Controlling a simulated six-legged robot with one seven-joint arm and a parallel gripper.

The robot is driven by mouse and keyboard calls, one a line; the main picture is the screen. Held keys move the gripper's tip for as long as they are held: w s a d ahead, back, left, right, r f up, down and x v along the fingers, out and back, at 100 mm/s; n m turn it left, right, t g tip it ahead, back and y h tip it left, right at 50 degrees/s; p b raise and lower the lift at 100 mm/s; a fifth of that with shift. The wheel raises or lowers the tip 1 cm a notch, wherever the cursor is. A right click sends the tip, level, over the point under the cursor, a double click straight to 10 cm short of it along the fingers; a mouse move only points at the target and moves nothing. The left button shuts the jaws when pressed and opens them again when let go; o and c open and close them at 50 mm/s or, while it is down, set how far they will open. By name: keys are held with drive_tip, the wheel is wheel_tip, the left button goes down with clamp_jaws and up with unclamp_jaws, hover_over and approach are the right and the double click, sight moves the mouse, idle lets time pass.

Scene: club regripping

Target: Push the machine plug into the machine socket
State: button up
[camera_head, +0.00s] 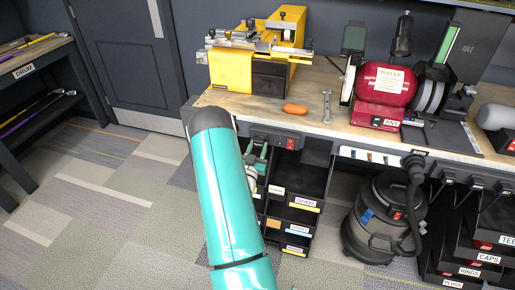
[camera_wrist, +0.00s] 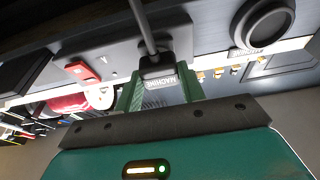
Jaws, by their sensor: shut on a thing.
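The machine plug (camera_wrist: 157,66) is a black block with a white label reading MACHINE, and a grey cable runs up from it in the wrist view. My gripper (camera_wrist: 160,88) has green fingers shut on the plug, one on each side. The plug is in front of a dark panel along the bench edge. The machine socket cannot be made out; whether the plug touches it cannot be told. A red switch (camera_wrist: 82,70) sits on the panel to the left.
A yellow machine (camera_head: 232,69), an orange-handled tool (camera_head: 295,108), a wrench (camera_head: 327,106) and a red grinder (camera_head: 385,85) stand on the bench. Labelled drawers (camera_head: 297,215) and a black vacuum (camera_head: 385,225) are below. Open carpet (camera_head: 100,200) lies left.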

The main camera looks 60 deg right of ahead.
drive_tip(key=shift+w+d, duration=0.1)
drive_tip(key=shift+d, duration=0.35)
idle(0.4)
drive_tip(key=o, duration=1.1)
drive_tip(key=v, duration=1.3)
drive_tip(key=shift+a, duration=0.4)
